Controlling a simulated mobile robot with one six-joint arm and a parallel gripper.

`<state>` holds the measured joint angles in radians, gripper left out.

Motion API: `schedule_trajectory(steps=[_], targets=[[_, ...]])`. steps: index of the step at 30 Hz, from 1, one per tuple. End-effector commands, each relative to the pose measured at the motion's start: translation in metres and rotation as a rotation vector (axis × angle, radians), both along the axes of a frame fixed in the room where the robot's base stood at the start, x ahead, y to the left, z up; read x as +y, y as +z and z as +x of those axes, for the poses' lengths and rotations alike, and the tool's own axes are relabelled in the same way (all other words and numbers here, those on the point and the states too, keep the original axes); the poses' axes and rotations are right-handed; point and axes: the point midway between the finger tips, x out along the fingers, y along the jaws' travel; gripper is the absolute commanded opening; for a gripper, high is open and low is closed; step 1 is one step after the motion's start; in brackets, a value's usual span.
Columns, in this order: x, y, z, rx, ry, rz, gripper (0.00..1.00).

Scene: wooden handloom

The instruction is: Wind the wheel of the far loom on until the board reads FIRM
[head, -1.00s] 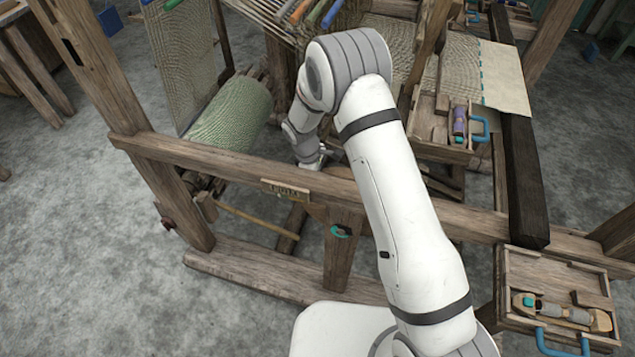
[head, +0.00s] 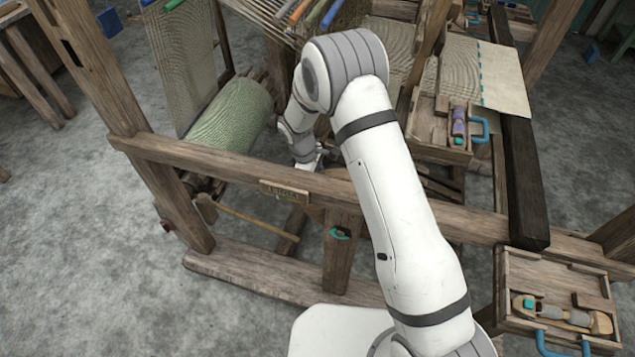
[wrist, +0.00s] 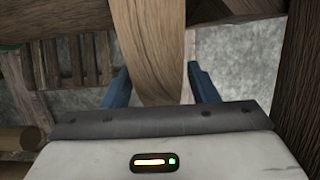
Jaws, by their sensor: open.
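The board (head: 283,190) is a small wooden plate on the front beam in the head view; its lettering is too small to read surely. My gripper (wrist: 160,86) shows in the wrist view with two blue fingers spread apart. A broad wooden piece (wrist: 158,45) with a rounded end lies between the fingers, and I cannot tell whether they touch it. It may be part of the wheel, which I cannot make out surely. In the head view my gripper is behind the front beam, partly hidden by it and by my arm.
A roll of greenish cloth (head: 232,118) is at left. A post with a teal ring (head: 341,233) stands below the beam. A tool tray (head: 560,285) is at right. Bare floor (head: 90,270) lies at front left.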

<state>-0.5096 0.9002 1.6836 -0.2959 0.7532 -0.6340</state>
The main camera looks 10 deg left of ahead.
Motion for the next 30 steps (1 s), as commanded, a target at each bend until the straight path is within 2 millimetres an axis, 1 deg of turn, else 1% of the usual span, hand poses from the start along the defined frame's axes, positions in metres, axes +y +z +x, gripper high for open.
schedule_trajectory(steps=[6,9,12,17,30], targets=[[0.011,0.036,0.003,-0.005,0.0,0.002,0.54],[0.014,0.051,0.003,-0.002,0.001,0.002,0.54],[0.017,0.061,0.004,-0.001,0.0,0.001,0.54],[0.018,0.067,0.004,0.0,0.0,0.0,0.54],[0.017,0.067,0.004,0.0,-0.002,0.0,0.54]])
